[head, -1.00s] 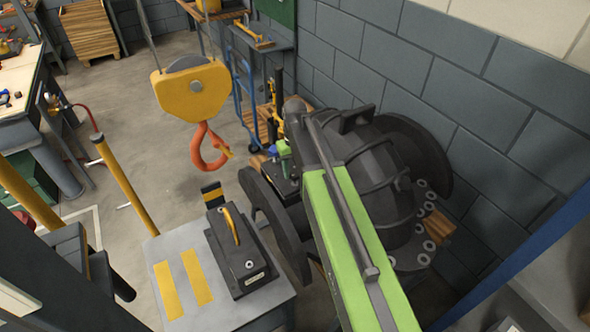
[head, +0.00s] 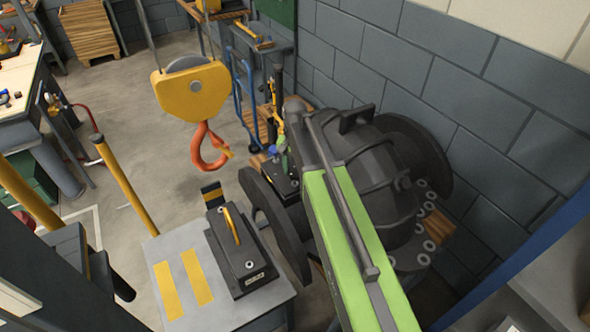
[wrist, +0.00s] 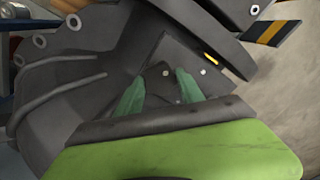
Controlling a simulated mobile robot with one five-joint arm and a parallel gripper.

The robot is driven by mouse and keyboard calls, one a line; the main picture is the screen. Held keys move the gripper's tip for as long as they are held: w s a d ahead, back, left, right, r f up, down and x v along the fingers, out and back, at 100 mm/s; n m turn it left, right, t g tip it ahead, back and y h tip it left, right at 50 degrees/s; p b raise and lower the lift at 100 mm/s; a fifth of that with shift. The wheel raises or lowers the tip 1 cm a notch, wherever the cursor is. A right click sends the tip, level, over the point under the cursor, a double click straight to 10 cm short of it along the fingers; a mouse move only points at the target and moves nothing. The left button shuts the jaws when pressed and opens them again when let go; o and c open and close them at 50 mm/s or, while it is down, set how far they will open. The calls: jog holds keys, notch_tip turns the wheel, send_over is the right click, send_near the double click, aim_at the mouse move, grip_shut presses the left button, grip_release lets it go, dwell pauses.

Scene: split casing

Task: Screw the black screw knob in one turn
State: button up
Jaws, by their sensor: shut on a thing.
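My gripper (wrist: 160,86) shows two green fingers in the wrist view, closed on the sides of a small dark piece between them. This piece, which I take to be the black screw knob (wrist: 157,76), sits at a dark flat block (wrist: 196,66) beside the large casing. In the head view my gripper (head: 284,156) is at the far end of my arm, pointing down over the dark block (head: 279,177). My arm partly covers it there, and I cannot make out the knob in that view.
The dark ribbed casing (head: 365,165) with flanges lies against the grey brick wall. An orange hook (head: 208,148) hangs left of my gripper. A black box with a yellow handle (head: 240,255) stands on a grey table (head: 180,262) in front. Open floor lies to the left.

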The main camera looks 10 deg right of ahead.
aim_at(295, 172)
dwell(0.4)
jog(key=o, duration=1.4)
jog(key=shift+r, duration=0.1)
notch_tip(295, 172, up, 17)
jog(key=p, duration=1.7)
